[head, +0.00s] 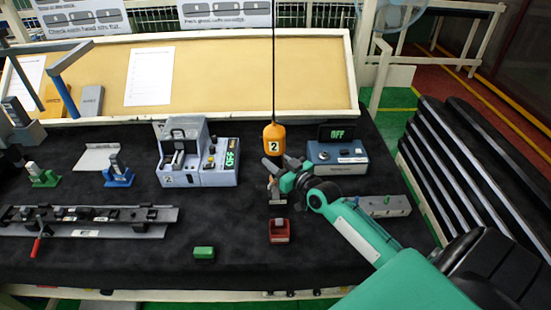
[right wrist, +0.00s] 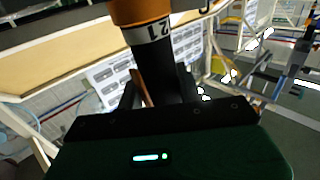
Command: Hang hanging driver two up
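Hanging driver two (head: 274,138) has an orange body with a "2" label. It hangs upright on a straight dark cord over the table. My right gripper (head: 275,172) is just below the orange body, around the driver's dark lower part. In the right wrist view the orange body (right wrist: 142,10) is at the top, and its black shaft (right wrist: 155,65) runs down between the fingers of my right gripper (right wrist: 156,92). The fingers look closed against the shaft. The driver's lower tip is partly hidden by the gripper. My left gripper is not in view.
A blue-grey box with an "OFF" display (head: 337,157) stands right of the driver. A grey two-part machine (head: 185,160) stands to the left. A red block (head: 279,231) and green block (head: 204,253) lie in front. A rail fixture (head: 85,214) is at the left.

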